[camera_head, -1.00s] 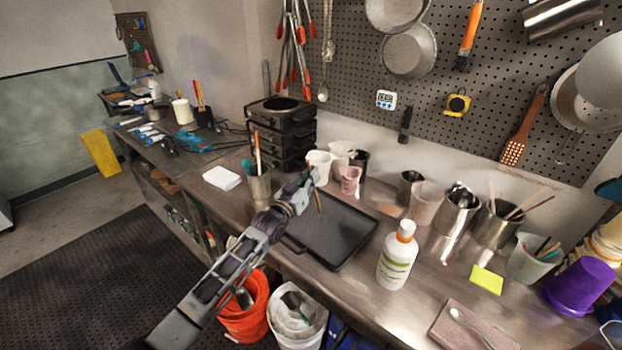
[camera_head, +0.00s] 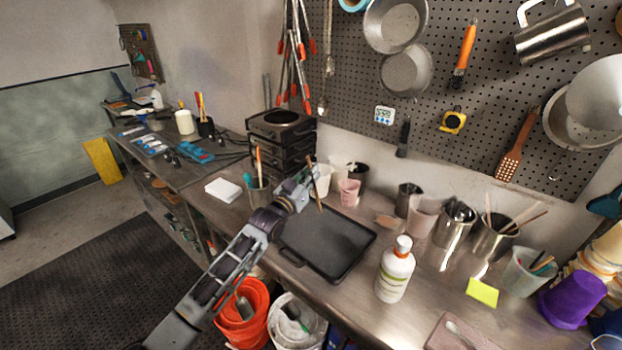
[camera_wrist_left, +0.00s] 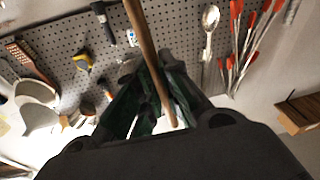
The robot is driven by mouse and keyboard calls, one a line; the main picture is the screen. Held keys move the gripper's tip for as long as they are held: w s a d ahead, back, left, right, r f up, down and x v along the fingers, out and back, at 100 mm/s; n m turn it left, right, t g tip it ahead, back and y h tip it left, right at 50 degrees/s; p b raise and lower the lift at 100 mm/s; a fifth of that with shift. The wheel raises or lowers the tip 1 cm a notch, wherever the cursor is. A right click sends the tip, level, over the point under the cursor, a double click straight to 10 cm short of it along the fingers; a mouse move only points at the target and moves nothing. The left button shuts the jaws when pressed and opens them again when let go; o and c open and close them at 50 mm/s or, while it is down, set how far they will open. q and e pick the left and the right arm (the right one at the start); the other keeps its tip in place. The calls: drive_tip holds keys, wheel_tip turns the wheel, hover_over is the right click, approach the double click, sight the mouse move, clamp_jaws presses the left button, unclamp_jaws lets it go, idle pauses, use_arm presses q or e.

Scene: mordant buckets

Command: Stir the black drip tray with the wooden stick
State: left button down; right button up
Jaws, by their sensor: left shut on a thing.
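The black drip tray (camera_head: 330,246) lies flat on the metal bench in the head view, and it looks empty. My left gripper (camera_head: 312,184) is above the tray's far left part. It is shut on the wooden stick (camera_head: 314,190), which stands tilted between its fingers. In the left wrist view the stick (camera_wrist_left: 143,45) runs from the top edge down between the fingers of the left gripper (camera_wrist_left: 152,112). I cannot tell whether the stick's lower end touches the tray. My right gripper is not in view.
A white bottle (camera_head: 395,270) stands right of the tray. A metal cup (camera_head: 258,196) with sticks stands left of it, and a pink cup (camera_head: 349,192) behind it. Black stacked drawers (camera_head: 282,140) stand at the back. An orange bucket (camera_head: 240,318) is below the bench's front.

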use_arm(q)
drive_tip(key=shift+r, duration=1.3)
drive_tip(key=shift+s+f, duration=0.1)
